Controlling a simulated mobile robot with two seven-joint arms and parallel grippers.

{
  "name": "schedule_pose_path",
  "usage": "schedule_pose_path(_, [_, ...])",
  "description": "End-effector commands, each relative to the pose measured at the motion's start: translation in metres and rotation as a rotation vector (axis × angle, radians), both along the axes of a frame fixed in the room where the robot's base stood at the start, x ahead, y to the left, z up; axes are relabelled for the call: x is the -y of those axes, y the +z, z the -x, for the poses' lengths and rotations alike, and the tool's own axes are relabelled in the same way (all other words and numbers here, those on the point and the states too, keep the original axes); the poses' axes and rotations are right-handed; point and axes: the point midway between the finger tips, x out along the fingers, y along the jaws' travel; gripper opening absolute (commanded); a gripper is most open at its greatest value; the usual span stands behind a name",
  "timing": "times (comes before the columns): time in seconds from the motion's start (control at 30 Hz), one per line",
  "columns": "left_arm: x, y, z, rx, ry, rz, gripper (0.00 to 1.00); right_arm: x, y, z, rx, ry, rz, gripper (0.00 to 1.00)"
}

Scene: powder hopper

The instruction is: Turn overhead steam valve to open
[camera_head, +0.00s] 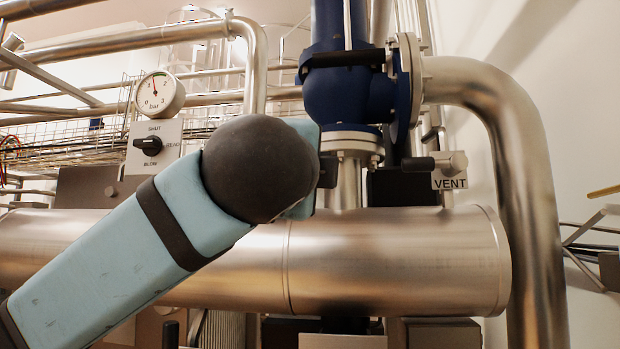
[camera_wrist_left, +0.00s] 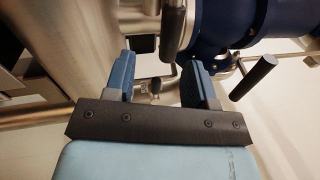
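The blue steam valve body (camera_head: 345,90) stands at the top centre of the head view, above the large steel pipe. A black bar (camera_head: 342,58) crosses its front. The blue body also shows at the upper right of the left wrist view (camera_wrist_left: 215,22). There, one black grip (camera_wrist_left: 173,32) hangs just beyond my fingertips, and another black grip (camera_wrist_left: 254,78) is to the right. My left gripper (camera_wrist_left: 160,62) is open, with a gap between its blue fingers; whether it touches the grip, I cannot tell. In the head view my arm mostly hides it. My right gripper is out of view.
A pressure gauge (camera_head: 160,94) and a SHUT/BLOW selector knob (camera_head: 148,146) are at the left. A VENT tap (camera_head: 450,164) is right of the valve. The horizontal steel pipe (camera_head: 400,260) and bent pipe (camera_head: 525,170) bound the space.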

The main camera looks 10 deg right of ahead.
Motion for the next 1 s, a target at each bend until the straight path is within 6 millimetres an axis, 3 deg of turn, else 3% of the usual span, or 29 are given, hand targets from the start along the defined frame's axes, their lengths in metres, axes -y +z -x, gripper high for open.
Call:
schedule_pose_path(0.1, [-0.008,-0.008,0.025,0.003,-0.003,-0.001,0.5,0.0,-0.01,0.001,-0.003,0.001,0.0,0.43])
schedule_pose_path(0.3, [-0.017,-0.012,0.049,0.002,-0.001,-0.001,0.5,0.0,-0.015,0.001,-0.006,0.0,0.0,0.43])
schedule_pose_path(1.0, [-0.02,-0.013,0.056,0.0,0.0,0.0,0.5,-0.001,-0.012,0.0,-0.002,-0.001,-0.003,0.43])
